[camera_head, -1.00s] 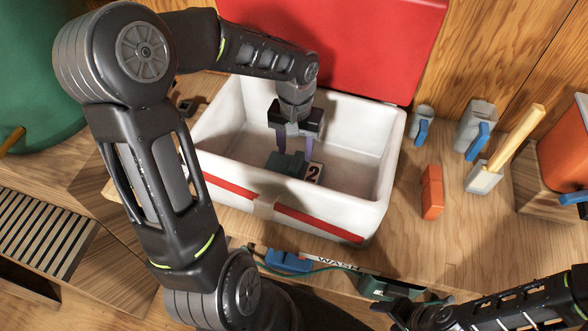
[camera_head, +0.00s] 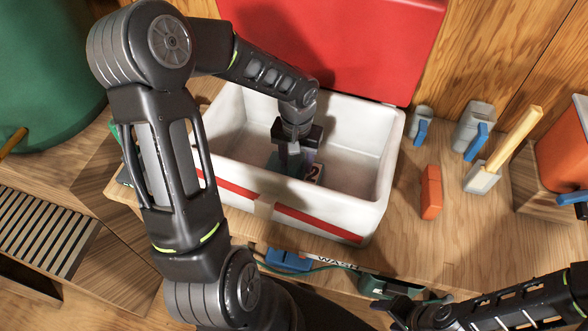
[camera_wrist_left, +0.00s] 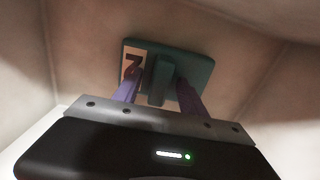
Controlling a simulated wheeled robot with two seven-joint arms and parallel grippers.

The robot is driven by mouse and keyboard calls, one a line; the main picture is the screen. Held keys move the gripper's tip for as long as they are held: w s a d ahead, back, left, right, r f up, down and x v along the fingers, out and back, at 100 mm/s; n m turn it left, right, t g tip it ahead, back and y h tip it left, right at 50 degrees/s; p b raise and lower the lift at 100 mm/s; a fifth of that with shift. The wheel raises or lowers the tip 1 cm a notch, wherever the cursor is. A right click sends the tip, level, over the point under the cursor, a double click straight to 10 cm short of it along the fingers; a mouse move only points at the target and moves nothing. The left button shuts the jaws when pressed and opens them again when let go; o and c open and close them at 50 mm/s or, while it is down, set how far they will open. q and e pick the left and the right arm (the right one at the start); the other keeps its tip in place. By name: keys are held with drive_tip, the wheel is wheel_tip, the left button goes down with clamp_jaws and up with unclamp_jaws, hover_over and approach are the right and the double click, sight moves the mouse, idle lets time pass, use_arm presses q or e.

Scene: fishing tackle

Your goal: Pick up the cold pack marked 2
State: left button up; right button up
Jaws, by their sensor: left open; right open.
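The cold pack marked 2 (camera_head: 312,173) lies on the floor of the white cool box (camera_head: 352,168). My left gripper (camera_head: 291,172) reaches down into the box and hides much of the pack in the head view. My left gripper (camera_wrist_left: 160,92) is open around the grip; I cannot tell whether the fingers touch it. My right gripper (camera_head: 398,312) is open and empty at the lower right.
The box's red lid (camera_head: 340,45) stands open behind it. The box walls rise close around my left gripper. An orange block (camera_head: 431,192), grey holders (camera_head: 474,128) and a yellow-handled tool (camera_head: 515,138) stand to the right. A blue item (camera_head: 289,260) sits in front.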

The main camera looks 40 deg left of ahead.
use_arm(q)
drive_tip(key=shift+c, duration=0.3)
clamp_jaws()
idle(0.4)
idle(0.9)
